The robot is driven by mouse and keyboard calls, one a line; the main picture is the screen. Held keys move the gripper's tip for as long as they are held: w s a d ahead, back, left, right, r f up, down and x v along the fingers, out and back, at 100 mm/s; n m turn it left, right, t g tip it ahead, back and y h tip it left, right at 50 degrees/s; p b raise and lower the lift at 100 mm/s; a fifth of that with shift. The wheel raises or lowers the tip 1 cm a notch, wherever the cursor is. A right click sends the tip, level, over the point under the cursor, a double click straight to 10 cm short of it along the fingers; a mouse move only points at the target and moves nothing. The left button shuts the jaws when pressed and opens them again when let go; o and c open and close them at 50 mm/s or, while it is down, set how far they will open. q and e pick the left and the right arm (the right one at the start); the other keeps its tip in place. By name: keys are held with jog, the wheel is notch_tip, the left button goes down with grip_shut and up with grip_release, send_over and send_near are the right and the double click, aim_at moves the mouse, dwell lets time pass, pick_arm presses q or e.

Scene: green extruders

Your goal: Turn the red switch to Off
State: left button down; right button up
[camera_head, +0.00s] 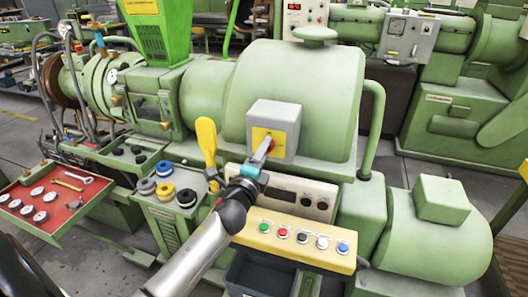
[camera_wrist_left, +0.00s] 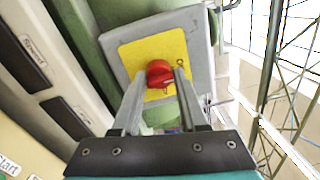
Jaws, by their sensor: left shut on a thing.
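The red switch (camera_wrist_left: 160,73) is a round red knob on a yellow plate (camera_wrist_left: 125,55) on the face of a grey box. In the head view the grey box (camera_head: 273,110) is fixed to the front of a green extruder, and the knob is mostly hidden by my gripper. My left gripper (camera_head: 265,146) reaches up to the yellow plate. In the left wrist view its two fingers (camera_wrist_left: 160,80) are on either side of the knob, shut on it. Markings around the knob are not readable. My right gripper is not in view.
A yellow-handled lever (camera_head: 206,140) stands just left of my left gripper. A yellow panel with several coloured buttons (camera_head: 293,240) is below it, near my arm. A red tray of gauges and tools (camera_head: 48,205) is at the left. A rounded green housing (camera_head: 430,235) is at the right.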

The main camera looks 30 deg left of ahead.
pick_arm(q)
jog(key=shift+f, duration=0.15)
jog(key=shift+c, duration=2.3)
grip_release()
jog(key=shift+s, duration=0.1)
jog(key=b+v, duration=0.2)
jog(key=v, duration=1.3)
